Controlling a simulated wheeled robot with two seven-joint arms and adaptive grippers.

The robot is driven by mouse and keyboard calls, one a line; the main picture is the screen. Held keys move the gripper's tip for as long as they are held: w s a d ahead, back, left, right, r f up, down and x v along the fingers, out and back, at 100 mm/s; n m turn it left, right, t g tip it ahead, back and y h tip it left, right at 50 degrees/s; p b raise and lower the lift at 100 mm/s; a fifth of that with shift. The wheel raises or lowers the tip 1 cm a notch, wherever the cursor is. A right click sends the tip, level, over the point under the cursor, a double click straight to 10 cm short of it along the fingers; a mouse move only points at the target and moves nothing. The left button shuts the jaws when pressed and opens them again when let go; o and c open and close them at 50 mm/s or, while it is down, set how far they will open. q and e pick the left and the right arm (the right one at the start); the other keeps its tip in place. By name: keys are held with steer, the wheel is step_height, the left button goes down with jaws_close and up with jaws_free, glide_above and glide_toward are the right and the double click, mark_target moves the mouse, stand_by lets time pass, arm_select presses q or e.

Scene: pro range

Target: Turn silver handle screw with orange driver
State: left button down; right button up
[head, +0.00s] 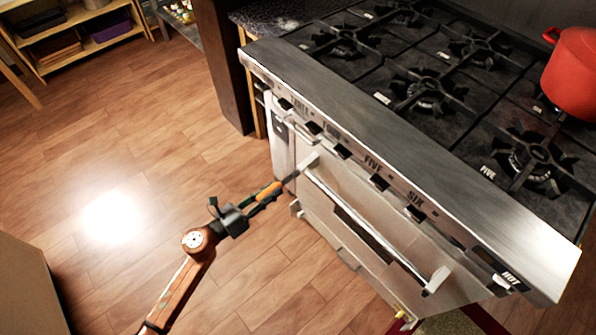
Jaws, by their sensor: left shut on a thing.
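The silver handle (366,228) is a long bar across the oven door, with a bracket at each end. My left gripper (264,196) comes in from the lower left and is shut on the orange driver (269,190). The driver's dark shaft points up and right toward the handle's left bracket (309,162). The tip is close to that bracket; I cannot tell whether it touches. The screw itself is too small to make out. My right gripper is not in view.
The stove (400,130) fills the right side, with a row of knobs above the door and a red pot (575,75) on top. A dark post (222,60) stands left of it. A wooden shelf (75,35) is at the far left. The wooden floor (130,130) between is clear.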

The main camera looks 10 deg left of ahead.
mark_target(258, 202)
arm_select(q)
steer(key=shift+r, duration=0.1)
steer(key=m+b, duration=0.2)
steer(key=m, duration=0.1)
steer(key=shift+f+b, duration=0.3)
steer(key=shift+f, duration=0.1)
steer(key=shift+d+r+m, duration=0.1)
steer(key=shift+m, duration=0.3)
steer(key=shift+r+m+b, duration=0.2)
steer(key=shift+m+b, duration=0.1)
steer(key=shift+r, duration=0.1)
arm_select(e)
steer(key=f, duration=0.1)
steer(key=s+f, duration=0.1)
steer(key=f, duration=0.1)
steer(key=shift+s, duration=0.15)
arm_select(q)
steer(key=shift+v, duration=2.55)
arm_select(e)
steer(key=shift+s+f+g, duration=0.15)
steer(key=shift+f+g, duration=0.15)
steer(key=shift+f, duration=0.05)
